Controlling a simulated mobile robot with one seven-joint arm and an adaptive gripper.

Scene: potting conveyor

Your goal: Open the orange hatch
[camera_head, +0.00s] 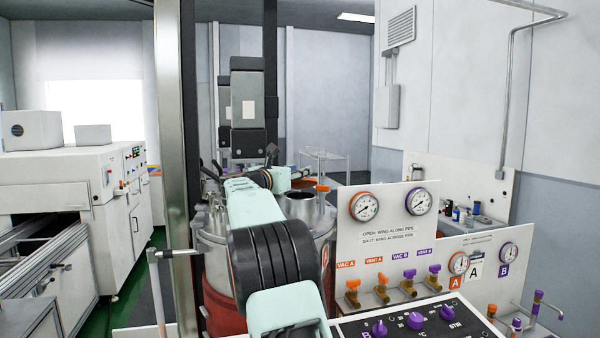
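A steel vessel (213,240) with a red lower part (222,312) stands in the centre, largely behind my mint-green arm. On its top right is a round steel port (304,208) with a dark opening. A small orange piece (322,188) shows at the port's right rim; I cannot tell whether it belongs to the orange hatch. No whole orange hatch is clearly visible. My arm reaches forward over the vessel top. Dark parts around its far end (225,172) blend together, so my gripper's fingers cannot be made out, nor what they touch.
A steel post (173,130) rises left of the vessel. At right stands a white panel (350,255) with gauges and orange and purple valves. A black control box with purple knobs (417,320) is in front. White machines (75,190) stand at left, beyond a green floor strip.

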